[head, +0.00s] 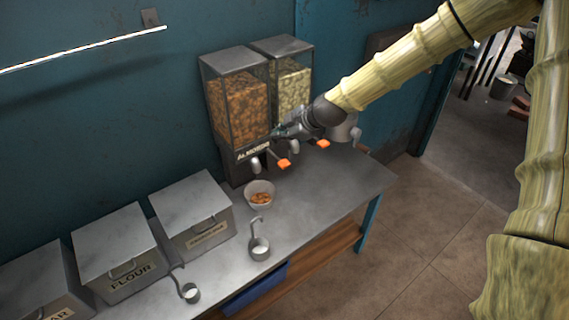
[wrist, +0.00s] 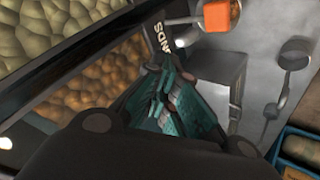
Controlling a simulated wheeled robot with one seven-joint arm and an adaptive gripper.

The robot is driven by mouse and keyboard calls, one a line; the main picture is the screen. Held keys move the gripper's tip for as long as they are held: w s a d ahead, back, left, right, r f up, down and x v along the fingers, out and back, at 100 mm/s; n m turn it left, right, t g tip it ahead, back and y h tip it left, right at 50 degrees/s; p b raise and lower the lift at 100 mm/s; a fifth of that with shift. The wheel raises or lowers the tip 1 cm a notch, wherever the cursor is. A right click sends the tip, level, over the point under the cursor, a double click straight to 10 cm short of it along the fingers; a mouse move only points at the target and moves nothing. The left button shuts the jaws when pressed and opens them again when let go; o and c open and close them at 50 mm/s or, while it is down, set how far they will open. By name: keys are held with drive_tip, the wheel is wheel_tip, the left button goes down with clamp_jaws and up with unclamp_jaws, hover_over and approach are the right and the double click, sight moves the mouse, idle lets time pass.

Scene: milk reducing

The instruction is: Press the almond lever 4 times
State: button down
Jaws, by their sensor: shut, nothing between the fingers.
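The almond dispenser (head: 236,105) stands on the counter against the wall, full of brown nuts, with a label on its front. Its orange lever (head: 285,163) sticks out in front; an orange lever also shows at the top of the wrist view (wrist: 222,14). My gripper (head: 280,132) is shut and empty, in front of the dispenser's upper front and above the lever, apart from it. In the wrist view its teal-padded fingers (wrist: 160,85) are together beside the label (wrist: 157,38). A white bowl (head: 260,186) holding some almonds sits below the almond spout.
A second dispenser (head: 291,85) with pale nuts stands to the right, with its own orange lever (head: 323,144). Ladle cups (head: 260,249) and lidded metal bins (head: 193,214) occupy the counter's left. The counter right of the bowl (head: 320,185) is clear.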

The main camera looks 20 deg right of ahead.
drive_tip(key=b, duration=0.5)
approach(279, 162)
drive_tip(key=shift+w+a+f, duration=0.4)
drive_tip(key=shift+w+a, duration=0.1)
drive_tip(key=shift+w, duration=0.3)
drive_tip(key=shift+w+a+f, duration=0.4)
drive_tip(key=shift+w+a, duration=0.1)
drive_tip(key=shift+w, duration=0.3)
drive_tip(key=shift+w+a+f, duration=0.4)
drive_tip(key=shift+w+a, duration=0.15)
drive_tip(key=shift+w, duration=0.25)
drive_tip(key=shift+f, duration=0.1)
drive_tip(key=shift+f+b, duration=0.3)
drive_tip(key=shift+b, duration=0.05)
drive_tip(key=shift+f+b, duration=1.05)
drive_tip(key=shift+f, duration=0.25)
idle(0.8)
drive_tip(key=shift+r, duration=0.1)
drive_tip(key=shift+r+p, duration=0.9)
drive_tip(key=shift+r, duration=0.75)
drive_tip(key=shift+r+p, duration=1.4)
drive_tip(key=shift+r, duration=1.1)
